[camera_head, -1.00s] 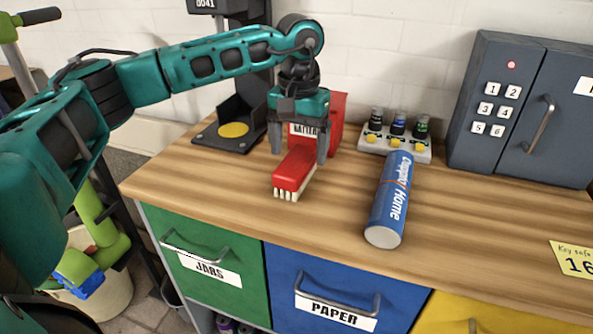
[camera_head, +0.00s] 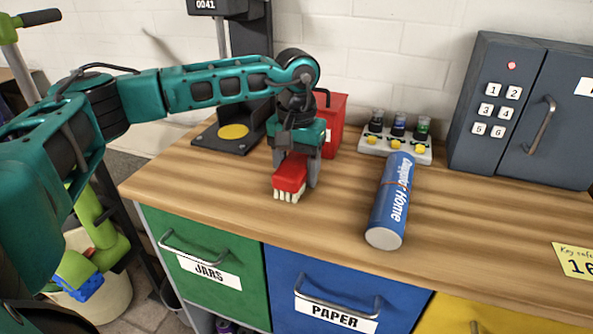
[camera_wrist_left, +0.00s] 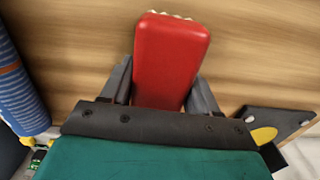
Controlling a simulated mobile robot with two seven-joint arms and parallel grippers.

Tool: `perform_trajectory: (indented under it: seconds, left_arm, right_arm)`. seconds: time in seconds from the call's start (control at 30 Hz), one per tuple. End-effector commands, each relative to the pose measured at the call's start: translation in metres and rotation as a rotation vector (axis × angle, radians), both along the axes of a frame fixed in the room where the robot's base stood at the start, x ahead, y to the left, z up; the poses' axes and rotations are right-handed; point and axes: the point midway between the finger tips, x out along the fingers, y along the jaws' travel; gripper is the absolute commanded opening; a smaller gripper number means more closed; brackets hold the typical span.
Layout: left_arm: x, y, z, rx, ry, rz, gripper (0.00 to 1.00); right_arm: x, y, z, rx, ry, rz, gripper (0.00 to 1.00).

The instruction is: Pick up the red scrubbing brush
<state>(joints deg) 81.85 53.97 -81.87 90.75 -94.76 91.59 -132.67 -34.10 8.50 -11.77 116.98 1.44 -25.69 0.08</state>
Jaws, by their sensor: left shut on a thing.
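The red scrubbing brush (camera_head: 290,175) has a red block back and pale bristles at its near end. It is at the left part of the wooden counter, and its far part is hidden under my left gripper. My left gripper (camera_head: 293,178) points down with one finger on each side of the brush and is shut on it. In the left wrist view the red back of the brush (camera_wrist_left: 170,60) sits between the two fingers (camera_wrist_left: 160,88). I cannot tell whether the bristles touch the counter. My right gripper is not in view.
A blue can (camera_head: 389,205) lies to the right on the counter (camera_head: 480,230). A red battery box (camera_head: 333,125) stands close behind my gripper. A black stand with a yellow disc (camera_head: 233,131) is at left. Small bottles in a white rack (camera_head: 420,148) and a grey safe (camera_head: 485,140) are behind.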

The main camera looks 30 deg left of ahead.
Motion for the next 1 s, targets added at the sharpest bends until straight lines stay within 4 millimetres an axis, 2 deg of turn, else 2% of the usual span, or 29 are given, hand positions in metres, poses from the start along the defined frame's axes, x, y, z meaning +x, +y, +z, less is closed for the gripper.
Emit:
perform_trajectory:
  seconds: [0.03, 0.23, 0.47, 0.57, 0.67, 0.77, 1.0]
  left_arm:
    - [0.000, 0.000, 0.000, 0.000, 0.000, 0.000, 0.46]
    - [0.000, 0.000, 0.000, 0.000, 0.000, 0.000, 0.27]
    - [0.000, 0.000, 0.001, -0.001, -0.001, 0.000, 0.26]
    - [0.001, 0.000, 0.008, -0.001, -0.002, 0.000, 0.26]
    - [0.001, -0.001, 0.022, -0.002, -0.004, 0.000, 0.26]
    - [0.001, 0.000, 0.046, -0.001, -0.006, 0.000, 0.26]
    - [0.001, -0.001, 0.116, -0.002, -0.006, -0.001, 0.26]
  right_arm:
    - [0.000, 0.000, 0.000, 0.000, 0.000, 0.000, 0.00]
    - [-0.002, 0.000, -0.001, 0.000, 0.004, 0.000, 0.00]
    - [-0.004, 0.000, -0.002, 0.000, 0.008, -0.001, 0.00]
    - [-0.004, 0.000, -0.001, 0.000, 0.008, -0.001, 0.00]
    - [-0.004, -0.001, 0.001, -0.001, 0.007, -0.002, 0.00]
    - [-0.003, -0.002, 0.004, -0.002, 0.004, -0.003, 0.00]
    - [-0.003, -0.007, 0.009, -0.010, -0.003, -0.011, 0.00]
